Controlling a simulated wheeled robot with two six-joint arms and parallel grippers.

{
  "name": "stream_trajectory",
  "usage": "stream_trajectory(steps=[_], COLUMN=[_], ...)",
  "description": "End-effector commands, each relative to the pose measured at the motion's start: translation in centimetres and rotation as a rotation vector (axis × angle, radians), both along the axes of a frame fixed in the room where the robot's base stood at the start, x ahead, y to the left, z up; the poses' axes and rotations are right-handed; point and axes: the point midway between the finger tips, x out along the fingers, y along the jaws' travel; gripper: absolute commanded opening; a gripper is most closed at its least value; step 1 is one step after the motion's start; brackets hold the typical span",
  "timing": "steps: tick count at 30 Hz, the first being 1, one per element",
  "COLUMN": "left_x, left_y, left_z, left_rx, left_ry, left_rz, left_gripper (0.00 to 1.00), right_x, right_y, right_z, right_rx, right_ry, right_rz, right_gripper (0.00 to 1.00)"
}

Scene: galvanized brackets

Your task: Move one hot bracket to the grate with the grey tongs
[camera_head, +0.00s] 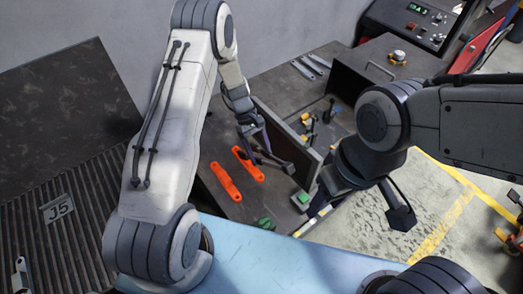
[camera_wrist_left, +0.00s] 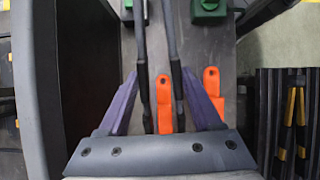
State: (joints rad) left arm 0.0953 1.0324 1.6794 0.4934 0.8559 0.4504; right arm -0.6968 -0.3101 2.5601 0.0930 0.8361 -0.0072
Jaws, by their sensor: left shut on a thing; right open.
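My left gripper (camera_head: 250,130) is shut on the dark grey tongs (camera_head: 270,156), whose two arms also run between my purple fingers in the left wrist view (camera_wrist_left: 174,50). Two orange strips with holes, which look like the hot brackets, lie on the dark bench: one (camera_head: 225,182) at left, the other (camera_head: 247,164) at right. In the left wrist view one orange bracket (camera_wrist_left: 164,100) shows between the tong arms; whether they touch is unclear. My right gripper (camera_head: 325,198) is open, partly hidden beside the bench. A dark ribbed surface, possibly the grate (camera_head: 85,255), is at left.
An upright dark panel (camera_head: 288,140) stands close beside the tongs. Green blocks (camera_head: 265,223) (camera_head: 300,197) sit near the bench's front edge. A pale blue surface (camera_head: 270,262) is in front. A grey slotted piece (camera_head: 20,272) lies at the far left.

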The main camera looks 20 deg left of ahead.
Motion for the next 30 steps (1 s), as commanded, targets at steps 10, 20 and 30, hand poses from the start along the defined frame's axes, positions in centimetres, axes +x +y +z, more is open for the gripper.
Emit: stream_trajectory(steps=[10,20,30], left_x=[0.0,0.1,0.1], left_y=[-0.2,-0.3,-0.3], left_z=[-3.9,-6.9,-7.2], left_rx=[0.000,0.000,0.000], left_ry=[-0.001,-0.001,-0.001], left_rz=[-0.004,-0.005,-0.005], left_gripper=[0.59,0.59,0.59], right_x=[0.0,0.0,0.0], right_y=[0.0,0.0,0.0], right_z=[-2.9,-5.1,-5.4], right_rx=[0.000,0.000,0.000], right_ry=[0.000,0.000,0.000], right_rz=[0.000,-0.004,-0.005], right_gripper=[0.50,0.50,0.50])
